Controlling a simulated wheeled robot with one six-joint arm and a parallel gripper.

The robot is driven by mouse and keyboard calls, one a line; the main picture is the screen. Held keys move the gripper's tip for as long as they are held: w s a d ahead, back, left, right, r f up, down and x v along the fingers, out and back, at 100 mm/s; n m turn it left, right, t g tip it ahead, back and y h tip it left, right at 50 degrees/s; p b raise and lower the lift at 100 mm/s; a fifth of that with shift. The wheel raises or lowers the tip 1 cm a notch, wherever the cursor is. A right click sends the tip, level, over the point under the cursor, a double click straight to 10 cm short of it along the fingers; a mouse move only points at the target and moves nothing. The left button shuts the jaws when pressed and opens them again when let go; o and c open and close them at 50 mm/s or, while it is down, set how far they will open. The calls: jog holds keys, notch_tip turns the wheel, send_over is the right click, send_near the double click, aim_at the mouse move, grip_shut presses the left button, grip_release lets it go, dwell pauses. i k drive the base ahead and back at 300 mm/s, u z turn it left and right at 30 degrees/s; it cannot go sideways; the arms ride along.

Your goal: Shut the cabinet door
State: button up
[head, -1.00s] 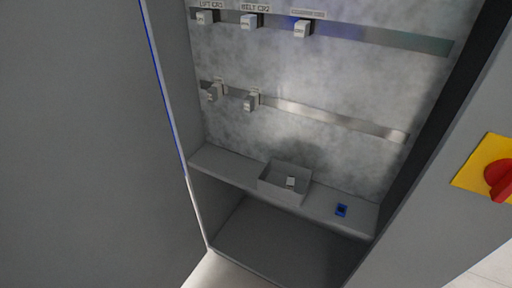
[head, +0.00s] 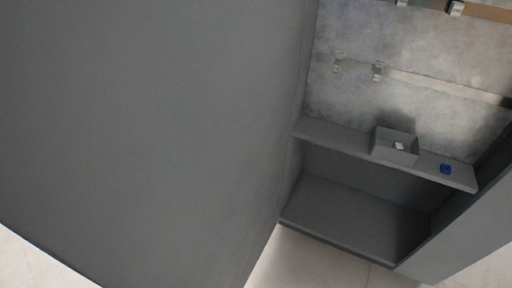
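The grey cabinet door (head: 150,130) fills the left and middle of the head view, close to the camera. It stands open, and its lower edge shows above the pale floor. The cabinet (head: 360,212) is open to the right of the door, with its inside and shelf in sight. The door hides the cabinet's left part. My gripper is not in view.
Inside, a shelf (head: 335,137) holds a grey open box (head: 381,153) with a small white piece in it, and a small blue item (head: 446,169). Metal rails (head: 440,83) with small devices cross the back wall. Pale floor (head: 310,265) is clear below.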

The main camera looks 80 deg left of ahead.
aim_at(144, 143)
jog(key=u, duration=0.1)
jog(key=k, duration=2)
jog(key=u, duration=1.75)
jog(key=i, duration=0.5)
jog(key=z, duration=0.1)
